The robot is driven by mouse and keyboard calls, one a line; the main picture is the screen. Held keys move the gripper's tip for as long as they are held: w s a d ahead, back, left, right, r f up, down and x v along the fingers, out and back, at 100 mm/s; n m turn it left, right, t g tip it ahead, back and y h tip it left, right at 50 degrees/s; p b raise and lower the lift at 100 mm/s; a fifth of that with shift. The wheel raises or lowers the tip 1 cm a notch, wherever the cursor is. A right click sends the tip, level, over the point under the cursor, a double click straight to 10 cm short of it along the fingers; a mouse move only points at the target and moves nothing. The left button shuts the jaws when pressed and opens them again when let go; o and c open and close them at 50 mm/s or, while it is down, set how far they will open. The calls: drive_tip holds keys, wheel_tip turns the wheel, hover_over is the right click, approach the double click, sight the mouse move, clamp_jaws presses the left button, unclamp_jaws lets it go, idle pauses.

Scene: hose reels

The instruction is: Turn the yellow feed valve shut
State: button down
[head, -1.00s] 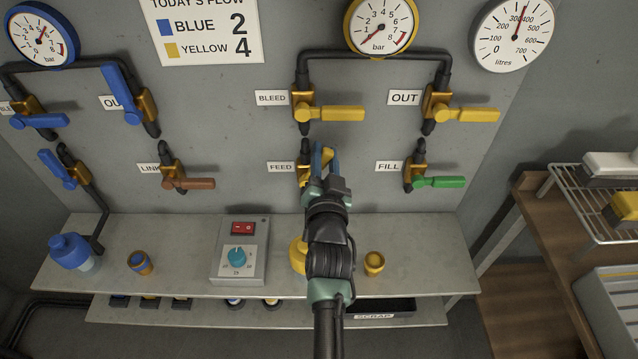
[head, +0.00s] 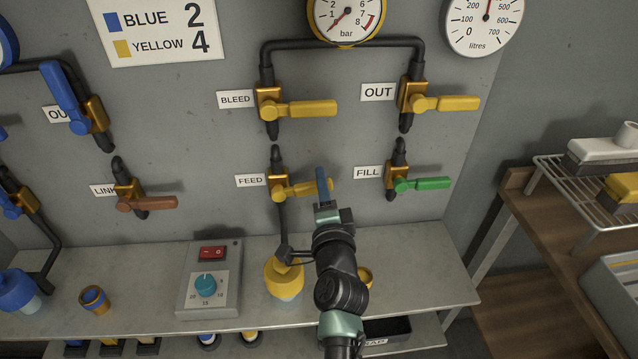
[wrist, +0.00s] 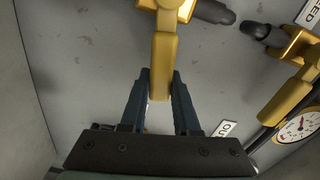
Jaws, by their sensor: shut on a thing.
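The yellow feed valve (head: 278,186) sits on a vertical black pipe beside the FEED label (head: 251,181). Its yellow handle (head: 300,189) points right, roughly level and across the pipe. My gripper (head: 323,184) is at the handle's free end, its blue fingers closed around it. In the wrist view the handle (wrist: 163,65) runs between the two fingers of my gripper (wrist: 160,82), which hold its end from both sides. The far finger is partly hidden in the head view.
The green-handled FILL valve (head: 420,184) is close to the right. The yellow BLEED valve (head: 300,109) and OUT valve (head: 445,103) are above. Below, a shelf (head: 410,285) holds a yellow-capped bottle (head: 284,278) and a control box (head: 209,280).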

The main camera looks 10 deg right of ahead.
drive_tip(key=shift+f+m+b, duration=0.4)
drive_tip(key=shift+f+m, duration=0.5)
drive_tip(key=shift+m, duration=0.2)
drive_tip(key=shift+f, duration=0.1)
drive_tip(key=c, duration=0.6)
unclamp_jaws()
drive_tip(key=shift+c, duration=0.2)
drive_tip(key=s, duration=1.3)
drive_tip(key=shift+p, duration=0.4)
